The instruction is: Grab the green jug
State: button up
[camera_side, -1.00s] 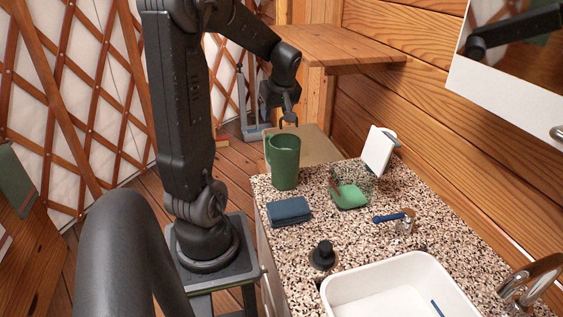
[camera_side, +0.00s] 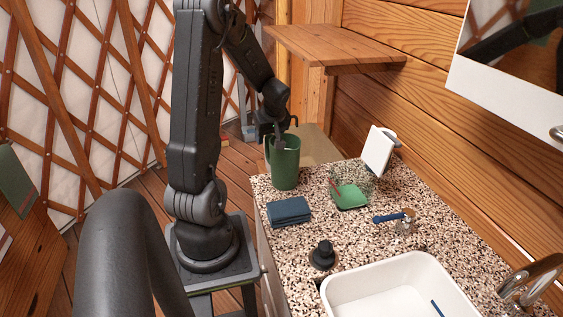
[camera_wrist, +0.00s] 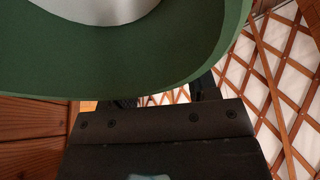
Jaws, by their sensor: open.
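The green jug (camera_side: 286,170) stands upright on the speckled counter, near its far left corner. My gripper (camera_side: 281,145) is open at the jug's upper part, with one finger showing in front of the jug's rim in the side view. In the wrist view the jug (camera_wrist: 120,62) fills the top of the picture, very close, with its pale inside showing. The gripper body (camera_wrist: 160,130) lies just below it there. The fingertips are mostly hidden behind the jug in that view, so I cannot tell whether they touch it.
A white sink (camera_side: 350,290) is at the front. A wooden shelf (camera_side: 335,45) juts out above the back.

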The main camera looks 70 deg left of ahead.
grip_shut()
dwell(0.4)
jog(key=shift+r, duration=0.15)
